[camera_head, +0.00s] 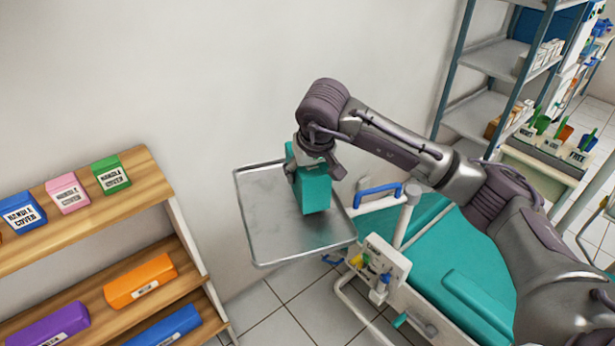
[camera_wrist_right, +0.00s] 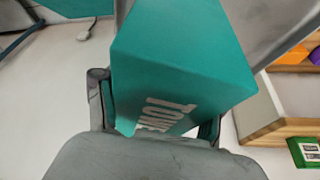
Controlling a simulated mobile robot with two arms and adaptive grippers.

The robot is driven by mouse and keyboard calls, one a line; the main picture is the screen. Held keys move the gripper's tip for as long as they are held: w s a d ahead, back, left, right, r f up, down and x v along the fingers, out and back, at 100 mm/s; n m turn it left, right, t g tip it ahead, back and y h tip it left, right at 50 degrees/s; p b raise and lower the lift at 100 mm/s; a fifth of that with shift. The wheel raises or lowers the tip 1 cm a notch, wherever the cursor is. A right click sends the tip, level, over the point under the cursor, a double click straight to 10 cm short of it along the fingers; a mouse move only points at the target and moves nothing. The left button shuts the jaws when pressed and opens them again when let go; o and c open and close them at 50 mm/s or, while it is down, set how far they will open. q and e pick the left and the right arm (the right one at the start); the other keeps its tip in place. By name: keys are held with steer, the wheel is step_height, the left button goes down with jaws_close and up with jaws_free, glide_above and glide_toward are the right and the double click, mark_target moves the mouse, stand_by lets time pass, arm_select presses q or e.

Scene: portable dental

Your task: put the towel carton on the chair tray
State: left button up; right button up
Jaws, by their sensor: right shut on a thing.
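The towel carton (camera_head: 316,195) is a teal box with white lettering. My right gripper (camera_head: 316,170) is shut on it from above. In the head view the carton is upright, in front of or over the grey metal chair tray (camera_head: 272,232); whether its bottom touches the tray I cannot tell. In the right wrist view the carton (camera_wrist_right: 185,60) fills the middle between the fingers, and part of the word "TOWEL" shows. My left gripper is not in view.
A wooden shelf (camera_head: 95,212) with coloured boxes stands left of the tray. The teal dental chair (camera_head: 450,262) with a blue handle (camera_head: 378,190) is to the right. A white wall is behind. The tray's left and front parts are bare.

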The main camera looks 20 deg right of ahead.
mark_target(315, 171)
step_height(315, 171, down, 2)
steer(key=shift+f, duration=0.3)
steer(key=o, duration=1.4)
steer(key=shift+c, duration=0.2)
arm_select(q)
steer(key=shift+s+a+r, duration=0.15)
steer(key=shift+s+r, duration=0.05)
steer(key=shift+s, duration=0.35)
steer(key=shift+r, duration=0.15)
arm_select(e)
steer(key=b+v, duration=0.1)
steer(key=v, duration=1.1)
steer(key=shift+r, duration=0.1)
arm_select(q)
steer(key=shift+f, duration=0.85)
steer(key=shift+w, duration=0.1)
